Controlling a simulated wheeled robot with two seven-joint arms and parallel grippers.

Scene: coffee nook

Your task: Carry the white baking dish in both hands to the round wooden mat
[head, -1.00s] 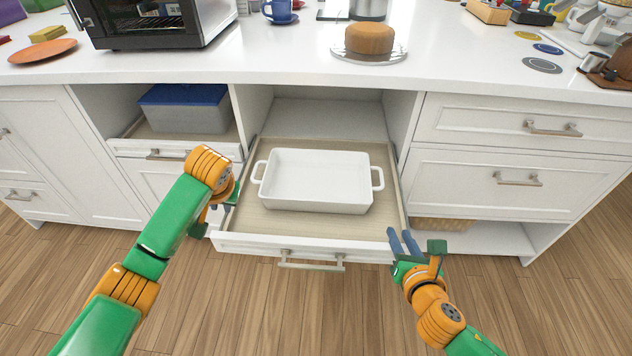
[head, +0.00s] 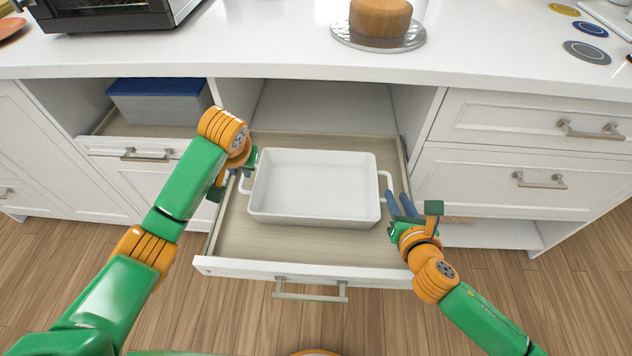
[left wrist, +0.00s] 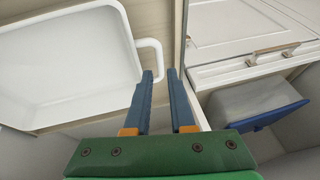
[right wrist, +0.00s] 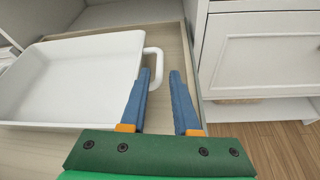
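The white baking dish (head: 314,186) is empty and sits in the open drawer, with a loop handle at each short end. My left gripper (head: 238,172) is at its left handle, partly hidden by my arm. In the left wrist view the left gripper (left wrist: 160,75) is open, its fingertips close to the handle (left wrist: 151,53). My right gripper (head: 398,200) is beside the right handle (head: 387,180). In the right wrist view the right gripper (right wrist: 160,75) is open, its fingertips close to the handle (right wrist: 155,62). The round wooden mat is not clearly seen.
The open drawer (head: 300,268) has raised walls around the dish. The white counter (head: 260,50) above holds a brown cake (head: 380,17) on a silver plate, a black oven (head: 105,8) and coasters. A blue-lidded box (head: 160,100) sits in the left cubby.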

